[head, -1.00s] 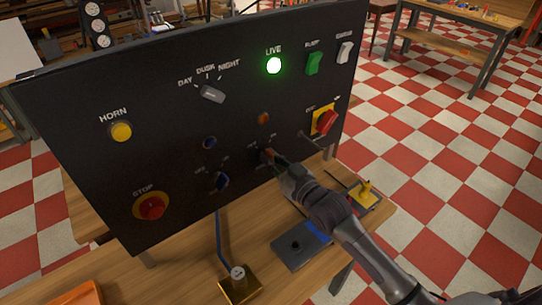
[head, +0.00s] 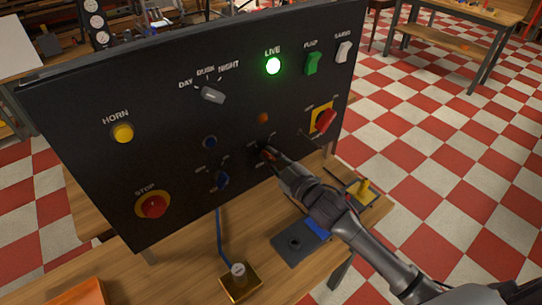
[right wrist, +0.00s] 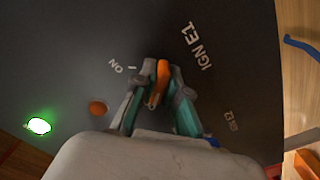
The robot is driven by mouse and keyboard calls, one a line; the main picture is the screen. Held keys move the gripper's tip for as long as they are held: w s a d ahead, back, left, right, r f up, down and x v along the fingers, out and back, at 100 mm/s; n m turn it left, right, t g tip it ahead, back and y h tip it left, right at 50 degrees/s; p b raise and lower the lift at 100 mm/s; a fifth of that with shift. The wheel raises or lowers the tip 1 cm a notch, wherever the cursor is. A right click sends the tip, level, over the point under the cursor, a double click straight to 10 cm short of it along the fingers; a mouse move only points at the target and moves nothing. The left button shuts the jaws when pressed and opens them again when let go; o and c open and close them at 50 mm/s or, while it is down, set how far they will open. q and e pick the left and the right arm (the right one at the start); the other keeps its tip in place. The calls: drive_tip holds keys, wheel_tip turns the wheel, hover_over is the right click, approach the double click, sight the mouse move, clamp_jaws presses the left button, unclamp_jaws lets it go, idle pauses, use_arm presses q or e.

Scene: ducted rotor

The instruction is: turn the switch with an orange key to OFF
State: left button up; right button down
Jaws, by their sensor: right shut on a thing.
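The black panel (head: 185,115) stands upright on the wooden bench. The orange key (right wrist: 162,78) sits in its switch, beside the label IGN E1 in the right wrist view. My right gripper (right wrist: 160,88) is shut on the orange key, with one finger on each side. An ON mark shows left of the fingers; the OFF mark is not readable, so I cannot tell which mark the key points to. In the head view my right gripper (head: 270,156) covers most of the switch. A blue key switch (head: 222,180) is to its left. My left gripper is not in view.
An orange lamp (head: 263,118) is just above the held key, unlit. The green LIVE lamp (head: 273,66) is lit. A red rotary handle (head: 325,121) on yellow is to the right. A red STOP button (head: 153,206) is lower left. A brass block (head: 240,283) stands on the bench.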

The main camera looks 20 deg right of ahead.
idle(0.5)
drive_tip(key=c, duration=1.2)
unclamp_jaws()
drive_tip(key=v, duration=1.2)
